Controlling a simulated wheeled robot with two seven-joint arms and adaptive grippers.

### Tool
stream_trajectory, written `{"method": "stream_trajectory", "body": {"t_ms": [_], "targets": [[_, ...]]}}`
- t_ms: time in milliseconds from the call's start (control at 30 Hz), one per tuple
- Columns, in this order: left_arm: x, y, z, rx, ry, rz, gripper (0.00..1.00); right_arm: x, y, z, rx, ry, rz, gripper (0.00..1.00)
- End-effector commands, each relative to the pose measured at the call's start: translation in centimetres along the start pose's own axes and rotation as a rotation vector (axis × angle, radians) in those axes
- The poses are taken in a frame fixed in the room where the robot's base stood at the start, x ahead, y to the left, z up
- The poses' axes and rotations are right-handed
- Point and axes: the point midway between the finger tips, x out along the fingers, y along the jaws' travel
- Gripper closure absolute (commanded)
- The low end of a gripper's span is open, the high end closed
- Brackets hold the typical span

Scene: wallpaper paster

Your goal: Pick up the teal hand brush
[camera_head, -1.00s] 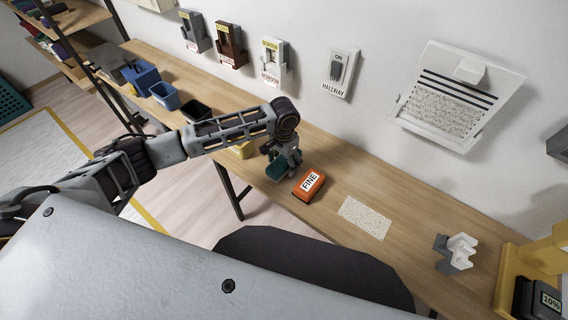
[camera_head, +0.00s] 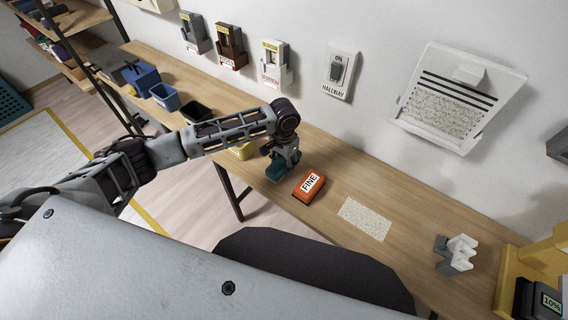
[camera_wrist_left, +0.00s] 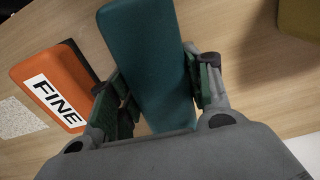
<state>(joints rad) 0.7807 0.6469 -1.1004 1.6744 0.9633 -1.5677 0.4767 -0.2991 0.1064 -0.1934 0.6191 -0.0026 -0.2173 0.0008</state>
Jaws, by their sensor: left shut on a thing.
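The teal hand brush (camera_wrist_left: 150,60) lies between the two fingers of my left gripper (camera_wrist_left: 165,95) in the left wrist view. The fingers sit against its two long sides, so the gripper is shut on it. In the head view the brush (camera_head: 280,175) shows below my left gripper (camera_head: 284,163), at the table's front part. Much of the brush is hidden by the gripper there. I cannot tell whether it touches the table. My right gripper is not in view.
An orange block marked FINE (camera_head: 309,184) lies close beside the brush. A speckled sheet (camera_head: 364,218) lies farther right. A yellow bin (camera_head: 243,150), a black bin (camera_head: 196,111) and a blue bin (camera_head: 165,96) stand left. A grey-white holder (camera_head: 456,252) stands right.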

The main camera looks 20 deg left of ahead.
Motion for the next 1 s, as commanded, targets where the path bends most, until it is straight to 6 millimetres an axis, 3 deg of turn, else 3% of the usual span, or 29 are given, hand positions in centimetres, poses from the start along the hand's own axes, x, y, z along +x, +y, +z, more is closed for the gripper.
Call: {"method": "stream_trajectory", "body": {"t_ms": [267, 500, 800, 1000], "targets": [[-1.8, 0.0, -0.1, 0.000, 0.003, 0.000, 0.78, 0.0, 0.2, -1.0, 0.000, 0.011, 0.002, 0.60], [-5.2, 0.0, -0.1, 0.000, 0.003, 0.001, 0.78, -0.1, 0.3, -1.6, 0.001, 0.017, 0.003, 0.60], [-9.0, 0.0, -0.1, 0.000, 0.003, 0.001, 0.78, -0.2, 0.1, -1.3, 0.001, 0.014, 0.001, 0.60], [-10.0, 0.0, -0.1, -0.001, 0.001, 0.001, 0.78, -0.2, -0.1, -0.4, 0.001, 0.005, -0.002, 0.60]]}}
